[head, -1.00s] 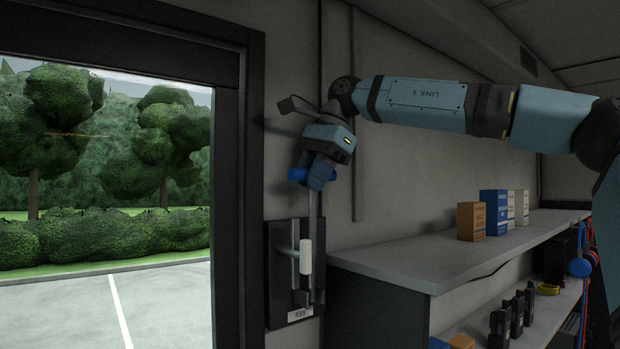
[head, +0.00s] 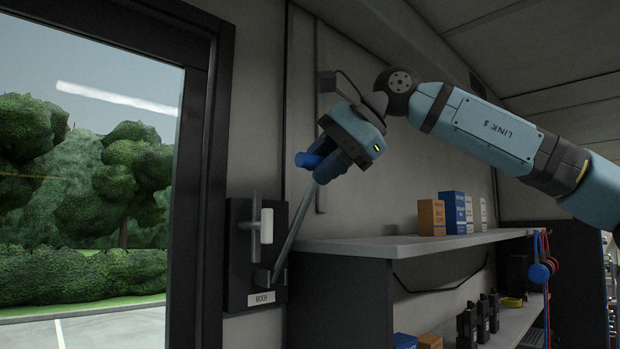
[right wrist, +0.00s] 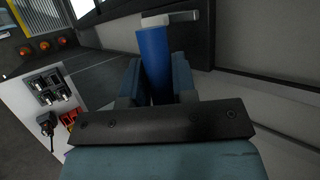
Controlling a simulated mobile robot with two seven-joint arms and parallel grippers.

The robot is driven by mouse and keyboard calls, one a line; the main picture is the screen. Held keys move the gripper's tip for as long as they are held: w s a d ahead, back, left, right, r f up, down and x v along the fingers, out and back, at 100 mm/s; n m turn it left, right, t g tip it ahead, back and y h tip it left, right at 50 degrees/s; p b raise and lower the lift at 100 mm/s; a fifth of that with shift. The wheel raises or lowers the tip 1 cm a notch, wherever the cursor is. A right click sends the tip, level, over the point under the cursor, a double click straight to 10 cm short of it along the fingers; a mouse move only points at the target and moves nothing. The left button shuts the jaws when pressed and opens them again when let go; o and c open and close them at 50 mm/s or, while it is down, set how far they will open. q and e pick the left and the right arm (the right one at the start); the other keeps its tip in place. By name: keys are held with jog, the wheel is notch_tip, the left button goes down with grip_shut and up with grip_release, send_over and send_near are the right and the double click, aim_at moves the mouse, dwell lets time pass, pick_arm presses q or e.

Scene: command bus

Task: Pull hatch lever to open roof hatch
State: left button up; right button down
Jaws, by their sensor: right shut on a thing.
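The hatch lever (head: 295,229) is a grey metal rod with a blue handle (head: 308,160) at its top. It rises from a dark wall plate (head: 238,270) labelled ROOF and is tilted to the right. My right gripper (head: 328,166) is shut on the blue handle, which also shows between the fingers in the right wrist view (right wrist: 153,62). The roof hatch is not in view. My left gripper is not in view.
A grey shelf (head: 390,246) to the right of the plate holds several small boxes. Several black devices stand on the shelf below, and a blue headset (head: 540,270) hangs at its end. A dark-framed window (head: 215,180) is to the left.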

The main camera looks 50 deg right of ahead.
jog(key=shift+s+f, duration=0.1)
jog(key=shift+s, duration=0.15)
jog(key=c, duration=0.9)
grip_release()
jog(key=shift+w, duration=0.1)
jog(key=shift+c, duration=0.2)
jog(key=v, duration=1.4)
jog(key=shift+f, duration=0.15)
